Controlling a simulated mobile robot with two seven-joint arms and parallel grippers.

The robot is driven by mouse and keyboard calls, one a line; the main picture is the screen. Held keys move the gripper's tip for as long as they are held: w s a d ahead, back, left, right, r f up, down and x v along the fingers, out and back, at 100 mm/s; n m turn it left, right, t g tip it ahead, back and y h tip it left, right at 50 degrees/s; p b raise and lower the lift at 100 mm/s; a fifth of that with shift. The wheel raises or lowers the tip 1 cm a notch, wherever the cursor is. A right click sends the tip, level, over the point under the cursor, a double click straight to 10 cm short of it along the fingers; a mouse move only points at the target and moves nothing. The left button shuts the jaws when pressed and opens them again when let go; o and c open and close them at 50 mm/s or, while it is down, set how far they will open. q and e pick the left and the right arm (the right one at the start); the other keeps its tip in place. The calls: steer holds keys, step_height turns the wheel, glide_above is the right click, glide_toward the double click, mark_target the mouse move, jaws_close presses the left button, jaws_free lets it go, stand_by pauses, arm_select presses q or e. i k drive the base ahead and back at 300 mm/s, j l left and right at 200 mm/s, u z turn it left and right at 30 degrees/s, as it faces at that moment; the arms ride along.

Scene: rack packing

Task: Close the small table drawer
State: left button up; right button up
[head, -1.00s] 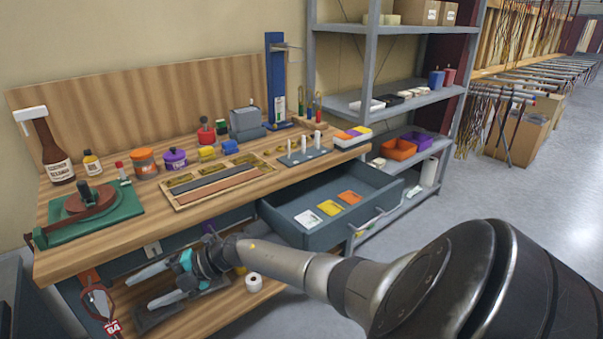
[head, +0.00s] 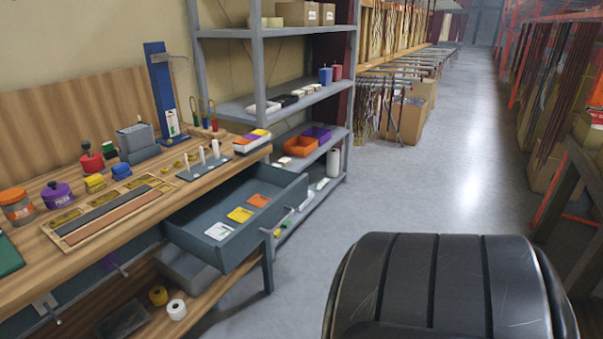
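The small table drawer (head: 232,258) is grey and stands pulled out from under the right end of the wooden workbench (head: 20,255). Neither gripper shows in the head view. A thick black link of my own arm fills the bottom right, apart from the drawer in the picture.
A grey metal shelf (head: 258,85) stands just behind the drawer, holding orange and purple bins. Open grey floor (head: 440,185) lies right of the drawer.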

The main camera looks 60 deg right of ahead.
mark_target(288, 190)
steer(key=z, duration=0.4)
steer(key=i+l+z, duration=0.1)
steer(key=z, duration=0.3)
steer(key=l+z, duration=0.1)
steer(key=z, duration=0.7)
steer(key=i+l, duration=0.2)
steer(key=i, duration=0.4)
steer(key=i+l+z, duration=0.1)
steer(key=i, duration=0.5)
steer(key=k+l, duration=0.15)
steer(key=l, duration=0.15)
steer(key=i+j, duration=0.15)
steer(key=j, duration=0.1)
